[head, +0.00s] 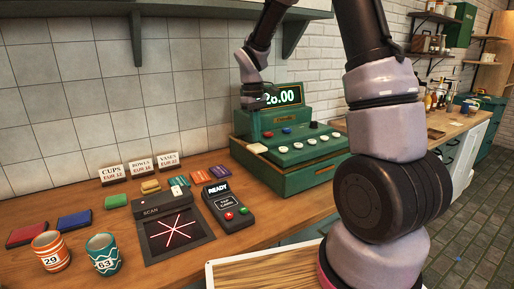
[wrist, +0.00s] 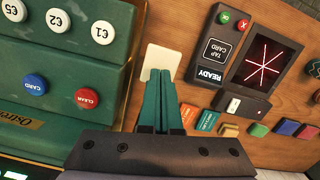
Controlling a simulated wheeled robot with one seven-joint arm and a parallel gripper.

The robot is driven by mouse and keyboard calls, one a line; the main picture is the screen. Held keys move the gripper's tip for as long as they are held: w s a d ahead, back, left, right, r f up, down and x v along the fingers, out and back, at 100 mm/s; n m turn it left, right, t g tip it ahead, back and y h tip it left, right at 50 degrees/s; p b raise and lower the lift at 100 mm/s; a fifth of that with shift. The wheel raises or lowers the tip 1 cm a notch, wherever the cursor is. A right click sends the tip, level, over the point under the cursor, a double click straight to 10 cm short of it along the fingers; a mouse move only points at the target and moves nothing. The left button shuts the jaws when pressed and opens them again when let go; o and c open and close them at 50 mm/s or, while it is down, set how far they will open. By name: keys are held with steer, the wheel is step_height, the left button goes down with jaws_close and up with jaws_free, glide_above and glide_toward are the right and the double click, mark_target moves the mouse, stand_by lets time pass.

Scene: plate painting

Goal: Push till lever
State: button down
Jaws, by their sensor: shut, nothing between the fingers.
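The green till (head: 300,178) stands on the wooden counter with its display lit. A cream, square-ended lever (head: 257,148) sticks out at the till's left side. In the wrist view the lever's cream pad (wrist: 161,60) lies just past my fingertips, which overlap its near edge. My gripper (head: 256,136) points down from above at the till's left side, over the lever. Its green fingers (wrist: 162,82) are together with nothing between them. I cannot tell whether the tips touch the pad. The lower part of the lever is hidden behind the fingers in the wrist view.
Round till buttons (wrist: 87,98) lie beside my fingers. A card terminal (head: 228,207) and a scanner (head: 175,232) stand left of the till. Two patterned cups (head: 103,254), colored blocks and price signs (head: 140,166) sit further left. A shelf (head: 135,8) hangs above.

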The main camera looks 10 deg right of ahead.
mark_target(256, 146)
steer(key=shift+s+f, duration=0.1)
steer(key=shift+f, duration=0.55)
steer(key=shift+f, duration=1.9)
steer(key=w, duration=0.1)
steer(key=w+a+r, duration=0.1)
steer(key=shift+w+a, duration=0.2)
steer(key=shift+w, duration=0.15)
steer(key=shift+r, duration=0.1)
step_height(256, 146, up, 11)
steer(key=w, duration=0.1)
steer(key=shift+a, duration=0.3)
